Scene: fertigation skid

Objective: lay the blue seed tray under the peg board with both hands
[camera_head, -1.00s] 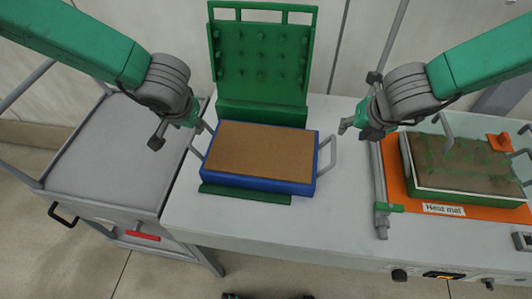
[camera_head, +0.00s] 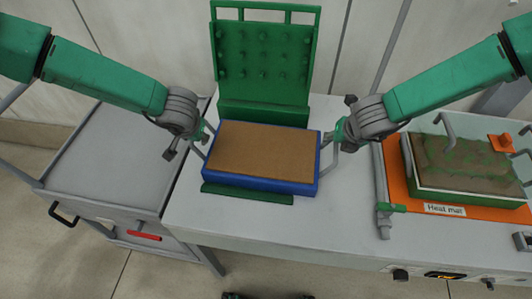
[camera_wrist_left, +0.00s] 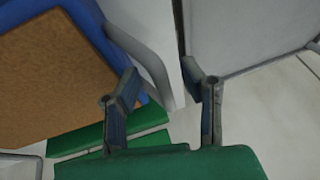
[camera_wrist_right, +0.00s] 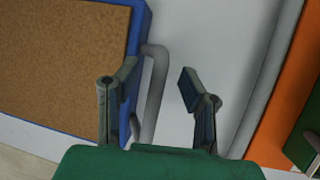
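The blue seed tray (camera_head: 260,180), filled with flat brown material, rests in front of the upright green peg board (camera_head: 262,55), over the board's green base (camera_head: 245,195). A grey loop handle stands at each end. My left gripper (camera_head: 207,135) is at the tray's left handle. In the left wrist view its fingers (camera_wrist_left: 160,95) are open, with the handle (camera_wrist_left: 148,62) partly in the gap. My right gripper (camera_head: 333,138) is at the right handle. In the right wrist view its fingers (camera_wrist_right: 160,90) are open, with the handle (camera_wrist_right: 154,95) between them, nearer the left finger.
An orange heat mat (camera_head: 395,180) with a second, green-sided tray (camera_head: 465,194) lies on the right, behind a grey rail (camera_head: 380,190). A grey cart (camera_head: 110,155) stands on the left. The white bench (camera_head: 340,215) is clear in front.

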